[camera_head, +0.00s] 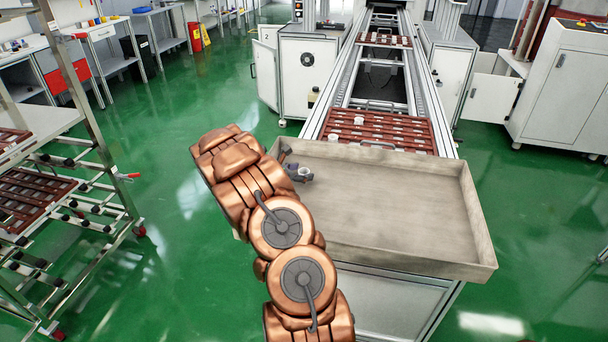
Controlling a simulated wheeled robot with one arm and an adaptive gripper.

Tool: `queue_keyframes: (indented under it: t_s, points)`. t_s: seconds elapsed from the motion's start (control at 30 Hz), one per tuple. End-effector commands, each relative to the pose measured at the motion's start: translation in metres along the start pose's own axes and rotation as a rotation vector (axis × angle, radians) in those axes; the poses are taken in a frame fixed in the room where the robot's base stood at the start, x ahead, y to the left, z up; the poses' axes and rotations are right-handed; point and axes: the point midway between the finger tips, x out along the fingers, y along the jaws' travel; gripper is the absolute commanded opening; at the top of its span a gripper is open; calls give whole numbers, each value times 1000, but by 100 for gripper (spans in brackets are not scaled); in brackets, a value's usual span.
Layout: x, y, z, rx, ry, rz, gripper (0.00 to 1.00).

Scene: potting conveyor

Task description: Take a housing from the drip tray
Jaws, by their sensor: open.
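The drip tray (410,215) is a wide, shallow beige tray with raised walls at the near end of the conveyor. My arm reaches up from the bottom of the picture along the tray's left side. My gripper (298,174) is small and dark, at the tray's far left corner, partly hidden behind my arm. It is open. A small pale piece, probably a housing (305,171), shows right at the fingers. I cannot tell whether the fingers touch it. The rest of the visible tray floor looks empty; its left part is hidden by my arm.
A red-brown pallet (385,130) lies on the conveyor just beyond the tray, with a small white piece (331,137) near its left end. Another pallet (385,40) is farther up the conveyor. A wheeled rack (95,150) stands at left. Green floor is clear between.

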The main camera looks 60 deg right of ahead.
Motion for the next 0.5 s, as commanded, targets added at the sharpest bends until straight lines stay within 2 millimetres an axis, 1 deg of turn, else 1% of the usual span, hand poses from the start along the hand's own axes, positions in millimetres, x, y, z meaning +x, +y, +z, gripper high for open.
queue_keyframes:
  t_s: [0.1, 0.27, 0.5]
  points:
    - [5, 1, 1, 0, -1, 2, 66]
    - [5, 0, 0, 0, -1, 1, 66]
    - [5, 0, 0, 0, -1, 1, 42]
